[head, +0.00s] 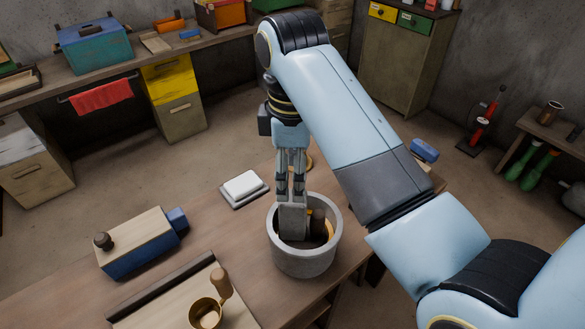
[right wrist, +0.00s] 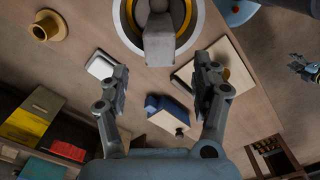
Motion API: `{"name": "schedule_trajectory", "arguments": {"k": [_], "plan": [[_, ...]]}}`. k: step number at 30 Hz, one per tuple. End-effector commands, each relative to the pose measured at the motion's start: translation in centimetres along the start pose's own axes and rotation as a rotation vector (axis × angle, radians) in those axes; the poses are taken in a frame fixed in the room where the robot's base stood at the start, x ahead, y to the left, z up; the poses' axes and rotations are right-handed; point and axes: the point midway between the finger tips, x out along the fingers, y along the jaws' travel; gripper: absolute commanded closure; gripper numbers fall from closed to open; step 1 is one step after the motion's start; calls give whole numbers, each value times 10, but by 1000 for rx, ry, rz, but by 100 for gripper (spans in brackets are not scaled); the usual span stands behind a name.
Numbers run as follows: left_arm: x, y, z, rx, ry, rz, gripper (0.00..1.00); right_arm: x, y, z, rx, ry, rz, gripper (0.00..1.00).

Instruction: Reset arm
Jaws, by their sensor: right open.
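My right arm (head: 345,110) reaches in from the right and bends down over the table. Its gripper (head: 291,190) points down at a grey round pot (head: 305,262). A grey block (head: 293,222) stands up in the pot, just below the fingers in the head view. In the right wrist view the right gripper (right wrist: 165,80) has its fingers wide apart with nothing between them. The grey block (right wrist: 160,45) shows beyond the fingertips there. A small dark claw-like shape at the right edge of that view may be my left gripper (right wrist: 304,68); its jaws are unclear.
On the wooden table (head: 215,225) are a white block on a grey tray (head: 243,187), a blue-and-wood box (head: 143,243), a board (head: 165,298) with a brass cup (head: 207,312), and a blue item (head: 424,150). A workbench with drawers lines the back wall.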

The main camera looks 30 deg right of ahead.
Motion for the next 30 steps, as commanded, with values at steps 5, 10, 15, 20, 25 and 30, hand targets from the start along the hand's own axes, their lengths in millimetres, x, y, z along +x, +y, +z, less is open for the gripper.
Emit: {"name": "schedule_trajectory", "arguments": {"k": [5, 10, 15, 20, 25, 30], "plan": [[1, 0, 0, 0, 1, 0, 60, -10, 0, 0, 0, 0, 0, 35], [1, 0, -1, 0, 1, 0, 60, -10, 0, 0, 0, 0, 0, 35], [1, 0, -1, 0, 2, 0, 60, -10, 0, 0, 0, -1, 0, 35], [1, 0, -1, 0, 2, 0, 60, -9, -1, 2, 8, -1, 2, 35], [1, 0, -2, 0, 2, 0, 60, 7, -17, 40, 181, 9, 55, 35], [1, 0, -3, 0, 5, 0, 60, 12, -46, 94, 458, 63, 147, 35]]}}
